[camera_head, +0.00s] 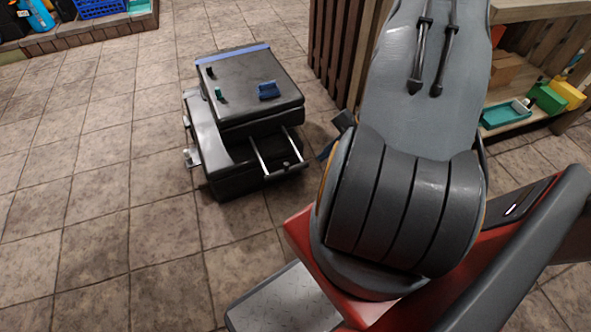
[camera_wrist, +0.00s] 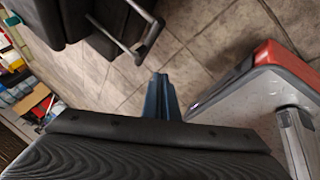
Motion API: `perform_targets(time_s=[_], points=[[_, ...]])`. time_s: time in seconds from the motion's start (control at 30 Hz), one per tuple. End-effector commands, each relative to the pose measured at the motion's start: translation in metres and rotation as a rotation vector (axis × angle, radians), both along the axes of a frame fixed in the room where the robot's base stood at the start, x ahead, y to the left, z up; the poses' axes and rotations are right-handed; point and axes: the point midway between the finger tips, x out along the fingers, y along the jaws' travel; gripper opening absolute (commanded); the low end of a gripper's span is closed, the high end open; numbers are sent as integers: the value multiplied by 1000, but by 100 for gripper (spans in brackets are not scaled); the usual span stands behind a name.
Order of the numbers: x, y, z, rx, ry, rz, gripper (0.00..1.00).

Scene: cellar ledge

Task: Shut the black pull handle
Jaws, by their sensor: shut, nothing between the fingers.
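The pull handle (camera_head: 287,170) sticks out from the near side of a dark box (camera_head: 245,97) on the floor, in the head view. Two pale rods run from the box to its crossbar, with a gap between bar and box. In the wrist view the handle (camera_wrist: 149,40) shows at the top, left of centre. My gripper (camera_wrist: 162,80) shows there as blue fingers held together, empty, below the crossbar and apart from it. In the head view only a bit of blue of my gripper (camera_head: 328,150) shows, right of the handle; my arm hides the rest.
A slatted wooden stand (camera_head: 340,45) is behind right, beside a shelf with a teal tray (camera_head: 505,114) and a green box (camera_head: 548,97). Tiled floor (camera_head: 80,220) left of the box is clear.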

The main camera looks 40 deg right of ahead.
Motion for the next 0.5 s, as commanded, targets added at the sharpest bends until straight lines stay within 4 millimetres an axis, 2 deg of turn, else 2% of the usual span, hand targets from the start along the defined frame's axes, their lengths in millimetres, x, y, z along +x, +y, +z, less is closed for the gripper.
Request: perform_targets(time_s=[0.17,0.27,0.5], points=[[1,0,-17,24,26,-69,0],[6,7,-27,23,27,-66,0],[21,32,-65,23,26,-63,0]])
